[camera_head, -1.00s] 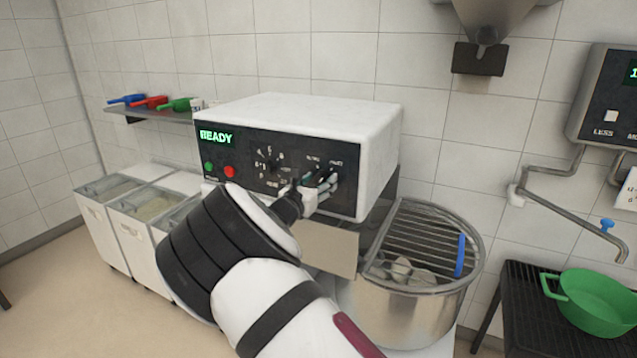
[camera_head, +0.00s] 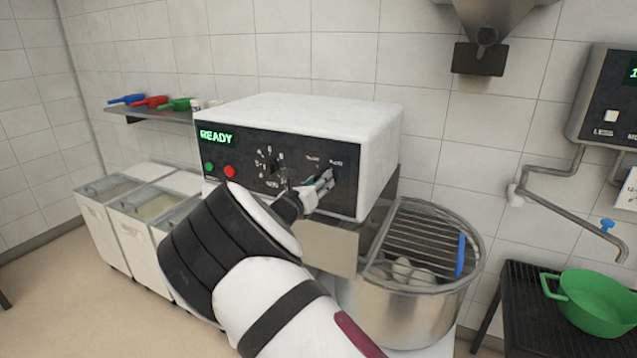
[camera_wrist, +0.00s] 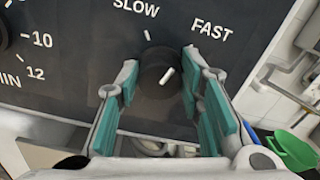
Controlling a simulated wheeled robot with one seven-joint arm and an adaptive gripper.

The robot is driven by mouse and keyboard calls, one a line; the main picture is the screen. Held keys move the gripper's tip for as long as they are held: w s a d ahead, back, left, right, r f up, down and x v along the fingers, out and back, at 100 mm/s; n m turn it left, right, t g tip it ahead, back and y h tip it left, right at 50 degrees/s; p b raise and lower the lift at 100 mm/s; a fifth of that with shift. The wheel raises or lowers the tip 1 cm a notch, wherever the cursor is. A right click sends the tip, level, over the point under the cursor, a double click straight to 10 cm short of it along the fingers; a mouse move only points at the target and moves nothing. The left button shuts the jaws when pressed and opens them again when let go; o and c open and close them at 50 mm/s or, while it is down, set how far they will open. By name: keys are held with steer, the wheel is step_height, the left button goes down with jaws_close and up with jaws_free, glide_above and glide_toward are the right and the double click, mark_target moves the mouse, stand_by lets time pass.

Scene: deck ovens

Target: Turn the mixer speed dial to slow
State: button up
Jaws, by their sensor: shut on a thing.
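The mixer speed dial (camera_wrist: 152,68) is a round black knob on the dark control panel, seen in the wrist view. Its white pointer line tilts up and right, toward the FAST label (camera_wrist: 212,29). The SLOW label (camera_wrist: 136,7) is above the knob to the upper left, with a white tick under it. My gripper (camera_wrist: 160,66) has its teal-padded fingers on either side of the knob and is shut on it. In the head view my gripper (camera_head: 324,181) is at the right part of the panel and largely covers the dial.
The white mixer housing (camera_head: 300,112) shows a green READY display (camera_head: 217,137). Left of the dial are a timer knob (camera_head: 268,166) and green and red buttons. Below is the steel bowl (camera_head: 400,310) with a wire guard. A green colander (camera_head: 592,305) stands at right.

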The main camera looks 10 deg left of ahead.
steer(key=n, duration=1)
steer(key=shift+a+f+n, duration=0.15)
steer(key=shift+a+n, duration=0.05)
steer(key=shift+n, duration=0.1)
stand_by(0.4)
steer(key=o, duration=1.2)
steer(key=shift+c, duration=0.2)
steer(key=v, duration=1.2)
